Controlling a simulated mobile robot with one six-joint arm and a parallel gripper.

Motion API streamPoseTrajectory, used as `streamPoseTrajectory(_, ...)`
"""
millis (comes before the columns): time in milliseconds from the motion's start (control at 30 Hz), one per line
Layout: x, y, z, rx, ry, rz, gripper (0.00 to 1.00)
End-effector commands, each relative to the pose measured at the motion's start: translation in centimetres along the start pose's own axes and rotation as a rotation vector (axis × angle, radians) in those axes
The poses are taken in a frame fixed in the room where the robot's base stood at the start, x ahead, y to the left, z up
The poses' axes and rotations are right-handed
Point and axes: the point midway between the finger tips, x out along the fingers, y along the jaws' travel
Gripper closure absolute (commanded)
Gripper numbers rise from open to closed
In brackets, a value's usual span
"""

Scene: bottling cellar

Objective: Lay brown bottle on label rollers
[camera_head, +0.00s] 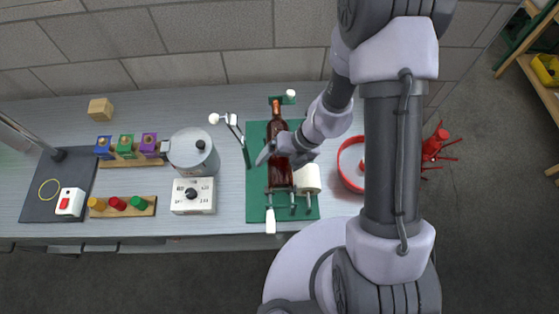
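The brown bottle (279,172) is in line with the green base (256,184) of the label roller device, its neck towards the back wall. I cannot tell whether it rests on the rollers or is held just above them. My gripper (280,152) is at the bottle's upper body, with a grey finger showing at its left side and the wrist at its right. Whether the fingers press on the glass is not clear. A white roll (307,178) sits on the base right of the bottle. Metal rods and a white handle (270,221) show at the front.
A white-knobbed lever (231,121) stands left of the base. A red round tub (351,180) is to the right, partly behind my arm. A grey pot (193,152), a dial box (193,195), coloured blocks and pegs stand on the left.

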Motion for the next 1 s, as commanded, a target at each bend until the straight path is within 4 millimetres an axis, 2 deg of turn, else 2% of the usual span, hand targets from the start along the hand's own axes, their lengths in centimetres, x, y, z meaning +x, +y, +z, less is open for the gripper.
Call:
streamPoseTrajectory(200, 0.0, 0.0, -0.1, 0.001, 0.002, -0.001, 0.09)
streamPoseTrajectory(300, -0.9, 0.1, 0.0, -0.001, 0.000, 0.000, 0.09)
streamPoseTrajectory(367, -2.2, 0.1, 0.0, 0.000, -0.002, 0.000, 0.09)
streamPoseTrajectory(700, -12.6, 0.2, 0.1, 0.002, -0.004, -0.001, 0.09)
streamPoseTrajectory(833, -15.4, 0.1, 0.0, 0.000, -0.002, -0.001, 0.09)
streamPoseTrajectory(1000, -17.2, 0.1, 0.0, 0.001, -0.001, 0.000, 0.09)
